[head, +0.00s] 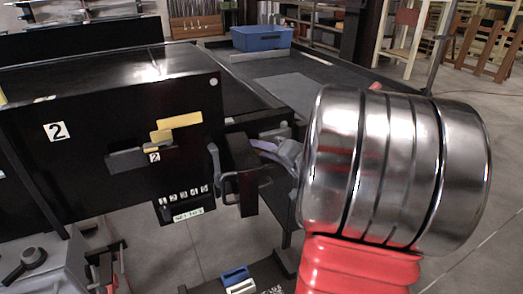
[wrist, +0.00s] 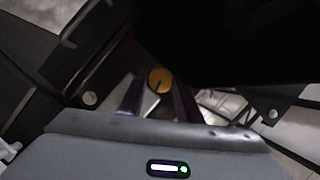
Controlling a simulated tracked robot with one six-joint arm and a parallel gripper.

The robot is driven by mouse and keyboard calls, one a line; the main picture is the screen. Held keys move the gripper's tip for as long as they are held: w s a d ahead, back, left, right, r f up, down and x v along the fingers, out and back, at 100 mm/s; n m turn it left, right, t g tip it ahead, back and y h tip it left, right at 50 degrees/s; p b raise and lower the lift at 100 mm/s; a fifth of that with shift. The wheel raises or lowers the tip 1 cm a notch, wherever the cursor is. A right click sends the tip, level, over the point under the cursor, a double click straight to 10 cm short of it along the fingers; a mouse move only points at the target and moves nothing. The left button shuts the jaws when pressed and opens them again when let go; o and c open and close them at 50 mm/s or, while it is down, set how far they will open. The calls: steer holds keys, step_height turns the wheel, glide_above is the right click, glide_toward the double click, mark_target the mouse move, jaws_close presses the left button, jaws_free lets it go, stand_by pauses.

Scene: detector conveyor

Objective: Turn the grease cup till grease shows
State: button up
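A round brass-yellow cap, apparently the grease cup (wrist: 159,80), shows in the wrist view with a dark line on its face. The two purple fingers of my gripper (wrist: 159,96) stand on either side of it, apart from each other. I cannot tell whether they touch the cup or only flank it. In the head view my gripper (head: 264,147) reaches left to a black upright block on the conveyor's near side; the cup is hidden there.
A black machine panel (head: 60,165) marked 2 stands left of my gripper, with a metal handle (head: 228,188) close below it. A blue bin (head: 262,37) sits on the conveyor behind. Dark bodywork crowds the wrist view's top. Open floor lies at lower left.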

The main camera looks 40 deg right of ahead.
steer(key=c, duration=0.6)
steer(key=shift+o, duration=0.2)
steer(key=shift+d+f+m, duration=0.1)
steer(key=shift+f+m, duration=0.05)
steer(key=shift+m, duration=0.25)
steer(key=m+t, duration=0.1)
steer(key=m, duration=0.1)
steer(key=m+t+y, duration=0.1)
steer(key=m, duration=0.1)
steer(key=f+m, duration=0.1)
steer(key=m, duration=0.2)
steer(key=shift+t, duration=0.4)
steer(key=o, duration=1)
steer(key=shift+r, duration=0.15)
